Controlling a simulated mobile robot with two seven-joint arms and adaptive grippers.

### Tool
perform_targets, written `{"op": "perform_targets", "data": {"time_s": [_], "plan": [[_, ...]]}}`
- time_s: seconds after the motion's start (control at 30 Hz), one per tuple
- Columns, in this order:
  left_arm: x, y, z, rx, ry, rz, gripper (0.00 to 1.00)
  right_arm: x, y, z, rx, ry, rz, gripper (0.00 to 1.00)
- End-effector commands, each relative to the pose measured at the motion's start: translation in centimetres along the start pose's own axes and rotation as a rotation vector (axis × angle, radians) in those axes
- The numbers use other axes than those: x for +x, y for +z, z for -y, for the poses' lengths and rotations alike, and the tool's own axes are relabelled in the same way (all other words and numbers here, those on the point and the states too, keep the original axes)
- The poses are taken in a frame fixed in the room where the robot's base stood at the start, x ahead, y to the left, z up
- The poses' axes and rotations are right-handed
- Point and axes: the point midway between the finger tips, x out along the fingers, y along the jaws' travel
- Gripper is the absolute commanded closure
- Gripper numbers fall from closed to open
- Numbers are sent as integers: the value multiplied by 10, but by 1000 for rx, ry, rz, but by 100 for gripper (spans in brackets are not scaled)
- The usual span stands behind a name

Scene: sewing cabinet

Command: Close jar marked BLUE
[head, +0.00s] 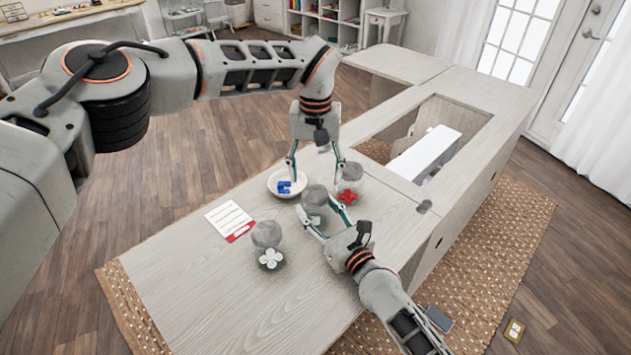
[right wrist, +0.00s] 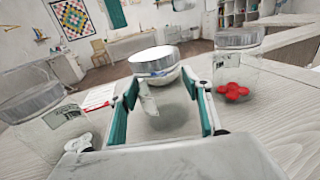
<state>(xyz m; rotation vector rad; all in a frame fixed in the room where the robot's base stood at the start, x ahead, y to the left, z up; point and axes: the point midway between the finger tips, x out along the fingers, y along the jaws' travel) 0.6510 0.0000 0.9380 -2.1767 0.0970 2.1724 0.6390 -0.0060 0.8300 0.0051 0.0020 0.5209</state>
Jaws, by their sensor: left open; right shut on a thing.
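A clear jar (head: 315,203) stands on the table between the fingers of my right gripper (head: 320,214), which is shut on its sides. No pieces show inside it, and its marking is not readable. My left gripper (head: 316,172) is open, pointing down just above and behind this jar, fingers spread. A white bowl (head: 274,190) with blue pieces (head: 288,187) sits behind and left of the jar.
A lidded jar with red pieces (head: 348,190) stands close behind right. A lidded jar with white pieces (head: 267,243) stands at front left. A white and red card (head: 230,219) lies left. A white machine (head: 425,152) sits in the cabinet recess. The table's front left is clear.

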Motion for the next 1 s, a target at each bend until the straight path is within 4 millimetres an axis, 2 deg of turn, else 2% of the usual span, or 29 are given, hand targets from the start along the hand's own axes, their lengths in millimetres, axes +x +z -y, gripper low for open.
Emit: {"op": "perform_targets", "data": {"time_s": [0.33,0.47,0.57,1.0], "plan": [[0,0,0,-13,0,2,41,0,0,0,0,0,0,100],[-1,1,0,-100,0,3,41,0,0,0,0,0,0,100],[-2,1,0,-235,0,3,41,0,0,0,0,0,0,100],[-8,2,-2,-1032,-2,4,41,0,0,0,0,0,0,100]]}}
